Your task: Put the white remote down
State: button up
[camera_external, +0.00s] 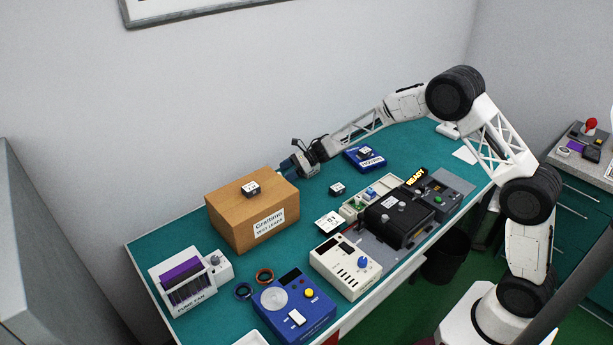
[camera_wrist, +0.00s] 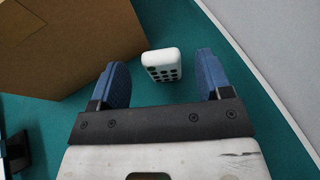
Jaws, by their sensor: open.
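The white remote (camera_wrist: 162,65) shows in the wrist view, with dark buttons on the face turned to the camera. It appears to stand on or just above the teal table; the exact contact is unclear. My gripper (camera_wrist: 162,76) is open, with one blue finger on each side of the remote and a visible gap on both sides. In the external view my gripper (camera_external: 289,164) is low behind the right end of the cardboard box (camera_external: 223,221). I cannot make out the remote in that view.
The box's side (camera_wrist: 60,45) is close on the left in the wrist view, and the wall (camera_wrist: 285,50) is on the right. Several devices fill the front.

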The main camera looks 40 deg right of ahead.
notch_tip(320, 180, up, 7)
dwell(0.3)
jog(key=shift+a+f, duration=0.1)
dwell(0.6)
